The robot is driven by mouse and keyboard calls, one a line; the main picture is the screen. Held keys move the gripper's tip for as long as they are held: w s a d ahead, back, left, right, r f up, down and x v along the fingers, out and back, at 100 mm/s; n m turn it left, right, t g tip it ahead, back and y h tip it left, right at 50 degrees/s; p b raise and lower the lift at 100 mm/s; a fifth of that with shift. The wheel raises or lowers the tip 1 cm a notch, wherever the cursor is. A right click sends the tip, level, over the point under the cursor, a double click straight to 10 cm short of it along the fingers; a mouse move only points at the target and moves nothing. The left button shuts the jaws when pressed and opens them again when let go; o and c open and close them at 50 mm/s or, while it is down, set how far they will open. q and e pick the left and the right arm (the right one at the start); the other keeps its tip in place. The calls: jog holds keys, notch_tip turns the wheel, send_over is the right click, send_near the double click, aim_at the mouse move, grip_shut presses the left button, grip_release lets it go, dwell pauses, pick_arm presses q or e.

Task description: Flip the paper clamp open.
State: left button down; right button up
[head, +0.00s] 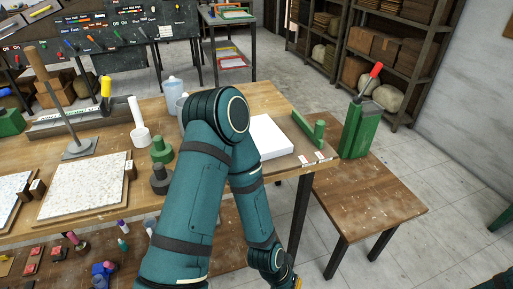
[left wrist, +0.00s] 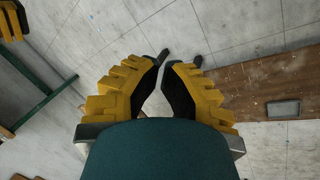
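In the head view a white paper stack (head: 268,137) lies at the right end of the wooden worktable. A green bar (head: 302,124) lies along its right side, with a green knob-like end; it looks like the paper clamp, lying low, though my arm hides part of this area. My left arm arches over the table and hangs down past its front edge, so my left gripper (head: 297,283) is at the bottom edge, away from the bar. Part of my right gripper (left wrist: 12,20) shows at top left.
A lower wooden bench (head: 375,205) stands right of the table, carrying a green upright holder (head: 358,132) with a red-handled tool. Tile boards (head: 85,186), a grey stand and several bottles fill the table's left.

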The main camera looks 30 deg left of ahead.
pick_arm(q)
jog(key=w+a+r+m+g+y+p, duration=0.2)
jog(key=w+a+r+m+g+p, duration=0.15)
jog(key=w+r+m+p, duration=0.85)
jog(key=w+a+r+g+y+p, duration=0.1)
jog(key=w+a+r+y, duration=0.1)
jog(key=r, duration=0.6)
jog(key=w+a+r+g+y+p, duration=0.1)
jog(key=w+a+r, duration=0.3)
jog(key=r, duration=0.4)
jog(key=w+a+r+g+y+p, duration=0.1)
jog(key=w+a+r+y, duration=0.2)
jog(key=r, duration=0.6)
jog(key=shift+w+a+m+y, duration=0.3)
jog(key=shift+w+a+m, duration=0.1)
jog(key=shift+w+a, duration=0.25)
jog(key=shift+f, duration=0.1)
jog(key=x, duration=0.9)
jog(key=shift+s+f, duration=0.1)
jog(key=shift+f, duration=0.2)
jog(key=s+a, duration=0.1)
jog(key=a+r, duration=0.1)
jog(key=shift+s+a, duration=0.55)
jog(key=shift+a, duration=0.15)
